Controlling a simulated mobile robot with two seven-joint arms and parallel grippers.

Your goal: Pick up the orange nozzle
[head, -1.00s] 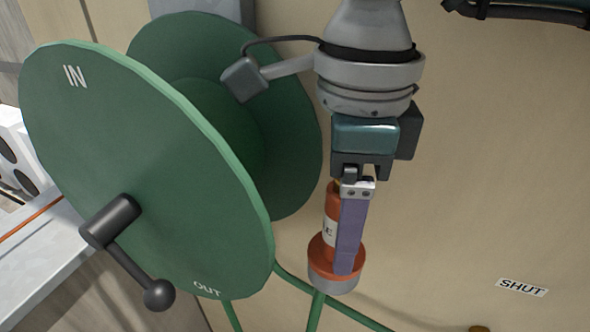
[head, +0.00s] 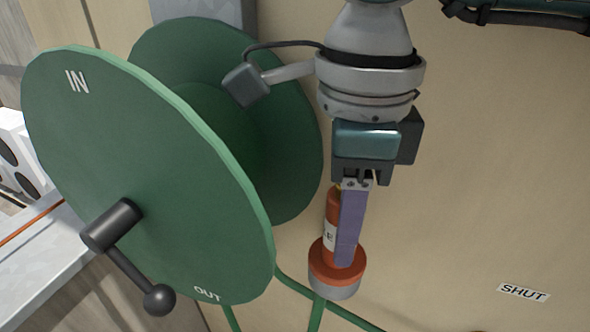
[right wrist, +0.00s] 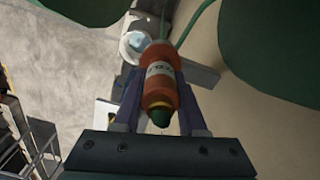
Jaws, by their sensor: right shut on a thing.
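The orange nozzle (head: 333,204) has a pale printed label, a wide orange collar and a grey end at the bottom. It stands nearly upright beside the green hose reel. My right gripper (head: 342,255) points down from above and is shut on it, with one purple finger along its near right side. The other finger is hidden in the head view. In the right wrist view the nozzle (right wrist: 160,75) lies between both purple fingers, its dark green and yellow tip towards the palm. My left gripper is not in view.
The green reel (head: 140,170), marked IN and OUT, stands close left of my right gripper, with a black crank handle (head: 130,262) in front. Green hose (head: 295,284) runs below the nozzle. The beige panel at right, with a SHUT label (head: 523,292), is largely clear.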

